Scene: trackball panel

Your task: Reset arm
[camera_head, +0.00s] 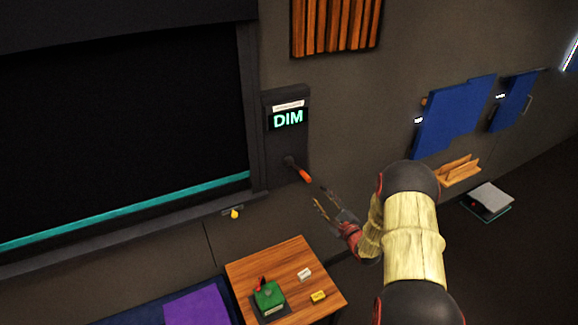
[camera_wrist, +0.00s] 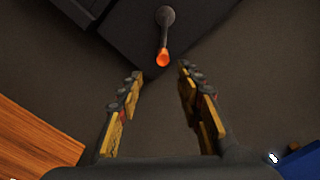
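My gripper (camera_head: 321,197) is in front of the wall, a little below and to the right of a dark wall panel (camera_head: 287,152). The panel has a lit sign reading DIM (camera_head: 288,119) and a lever with an orange tip (camera_head: 304,176). In the wrist view my gripper (camera_wrist: 161,81) is open, with its two fingers apart and nothing between them. The orange lever tip (camera_wrist: 163,58) shows just beyond the fingertips, apart from them.
A wooden table (camera_head: 258,254) with a green box (camera_head: 269,295) and small labelled blocks stands below. Blue wall panels (camera_head: 448,117) and a small wooden shelf (camera_head: 459,173) are to the right. A large dark screen (camera_head: 120,130) fills the left. The wall around the gripper is clear.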

